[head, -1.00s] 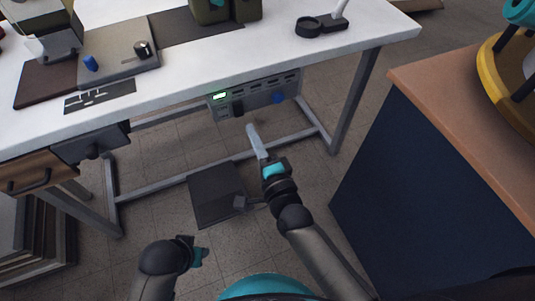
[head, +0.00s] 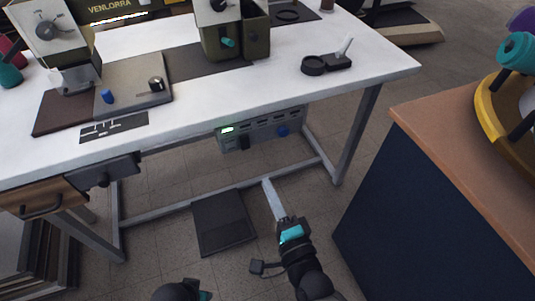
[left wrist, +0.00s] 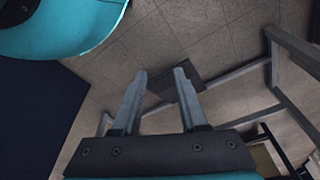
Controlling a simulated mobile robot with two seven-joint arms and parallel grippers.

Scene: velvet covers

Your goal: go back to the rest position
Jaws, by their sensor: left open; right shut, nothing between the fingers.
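My right gripper (head: 269,186) is low in the middle of the head view, its pale fingers closed together with nothing between them. It points toward the workbench from in front of it. In the head view only part of my left arm (head: 180,291) shows at the bottom edge, and its fingers are not clear there. In the left wrist view my left gripper (left wrist: 160,80) is open, its two grey fingers apart and empty over the tiled floor.
A white workbench (head: 215,103) carrying machines stands ahead. A blue cabinet with a wooden top (head: 465,145) stands close on the right. A dark floor mat (head: 222,222) lies under the bench. Tiled floor is open between them.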

